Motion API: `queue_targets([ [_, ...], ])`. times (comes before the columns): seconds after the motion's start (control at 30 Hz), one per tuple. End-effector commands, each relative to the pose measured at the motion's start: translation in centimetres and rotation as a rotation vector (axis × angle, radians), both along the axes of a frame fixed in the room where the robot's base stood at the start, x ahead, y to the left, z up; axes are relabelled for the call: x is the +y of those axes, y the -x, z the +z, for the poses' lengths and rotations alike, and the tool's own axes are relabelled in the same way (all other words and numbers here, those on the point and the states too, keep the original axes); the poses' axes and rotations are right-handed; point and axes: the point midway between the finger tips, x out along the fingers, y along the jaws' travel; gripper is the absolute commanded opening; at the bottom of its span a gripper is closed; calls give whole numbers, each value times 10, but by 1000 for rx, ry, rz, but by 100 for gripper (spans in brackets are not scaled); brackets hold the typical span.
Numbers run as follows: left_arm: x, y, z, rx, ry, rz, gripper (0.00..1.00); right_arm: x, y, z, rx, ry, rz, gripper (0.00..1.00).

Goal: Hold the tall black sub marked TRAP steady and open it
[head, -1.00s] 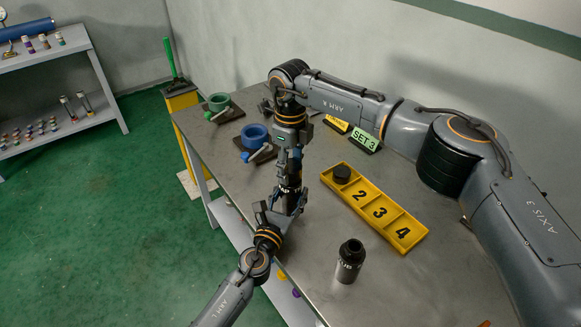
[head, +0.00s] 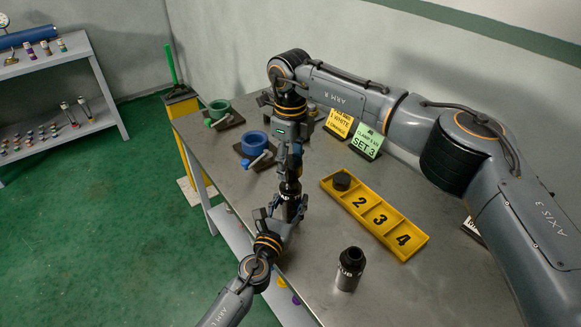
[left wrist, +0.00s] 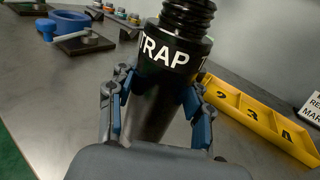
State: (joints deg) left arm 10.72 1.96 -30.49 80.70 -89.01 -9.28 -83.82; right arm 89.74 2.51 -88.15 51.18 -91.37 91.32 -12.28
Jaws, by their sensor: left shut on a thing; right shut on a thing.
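The tall black sub marked TRAP (left wrist: 165,58) stands in the left wrist view, its dark threaded neck (left wrist: 188,14) bare at the top edge. My left gripper (left wrist: 158,112) is shut around its body below the white lettering. In the head view the sub (head: 290,188) shows only in part between my two grippers; my left gripper (head: 280,214) comes in from the lower left. My right gripper (head: 291,164) points down over the sub's top and is shut on its cap, which the fingers mostly hide. It is out of the left wrist view.
A yellow numbered tray (head: 408,252) holds a black cap (head: 342,181) in its first compartment. Blue (head: 254,141) and green (head: 219,108) vises sit at the table's left edge. Yellow and green SET 3 (head: 366,142) signs stand behind.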

Motion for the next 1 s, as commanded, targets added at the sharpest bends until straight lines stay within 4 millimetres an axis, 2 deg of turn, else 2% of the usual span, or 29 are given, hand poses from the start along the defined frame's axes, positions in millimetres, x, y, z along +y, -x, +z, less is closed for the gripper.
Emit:
queue_targets([
  [0.13,0,0,0,0,0,0,0,0,0,18,-1,0,0,13],
  [0.37,0,0,0,0,0,0,0,0,0,21,0,0,0,13],
  [0.4,0,0,0,0,0,0,56,0,0,21,0,0,0,13],
  [0.5,0,0,0,0,0,0,77,0,0,21,0,0,0,13],
  [0.83,0,1,0,0,0,0,77,0,0,21,0,0,0,13],
  [1.0,6,16,-2,4,1,0,77,0,0,21,0,0,0,13],
])
